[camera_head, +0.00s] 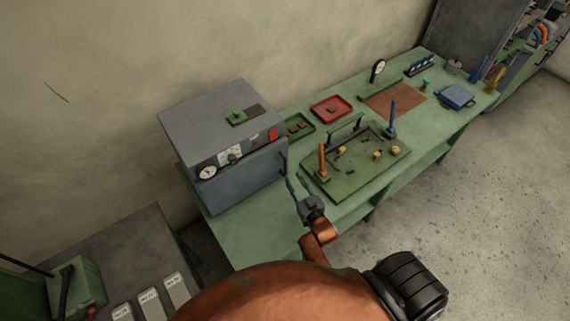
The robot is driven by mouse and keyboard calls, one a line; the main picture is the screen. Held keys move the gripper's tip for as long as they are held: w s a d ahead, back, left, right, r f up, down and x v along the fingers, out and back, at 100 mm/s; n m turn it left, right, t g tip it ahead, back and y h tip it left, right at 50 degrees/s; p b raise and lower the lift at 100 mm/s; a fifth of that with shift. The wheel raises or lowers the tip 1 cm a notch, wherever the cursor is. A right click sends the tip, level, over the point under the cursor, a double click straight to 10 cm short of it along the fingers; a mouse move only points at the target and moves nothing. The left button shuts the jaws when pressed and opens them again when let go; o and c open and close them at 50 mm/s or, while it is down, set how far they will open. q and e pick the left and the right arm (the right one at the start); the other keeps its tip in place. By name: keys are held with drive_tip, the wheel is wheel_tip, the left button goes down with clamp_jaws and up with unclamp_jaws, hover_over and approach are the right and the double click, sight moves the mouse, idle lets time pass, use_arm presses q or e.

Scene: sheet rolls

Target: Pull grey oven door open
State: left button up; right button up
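The grey oven (215,125) stands on the left part of the green workbench (240,240). Its grey door (245,182) is on the front face, under a control strip with a round dial, and looks closed. A dark upright handle (283,162) is at the door's right side. My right gripper (289,180) is in front of the oven, with its thin fingers at or very close to the handle's lower end. I cannot tell if they touch it or how far apart they are. My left gripper is not in view.
A green fixture tray (365,182) with orange and blue upright handles lies just right of my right gripper. A red tray (331,108) sits behind it. A grey side table (120,260) with labelled plates stands at lower left. Open floor (490,220) lies right of the bench.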

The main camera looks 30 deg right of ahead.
sight(285, 164)
drive_tip(key=shift+t, duration=0.5)
drive_tip(key=w, duration=0.5)
drive_tip(key=w+r+p, duration=0.1)
drive_tip(key=w, duration=0.2)
drive_tip(key=shift+w+d+r, duration=0.1)
drive_tip(key=shift+w+d, duration=0.15)
drive_tip(key=shift+d, duration=0.05)
clamp_jaws()
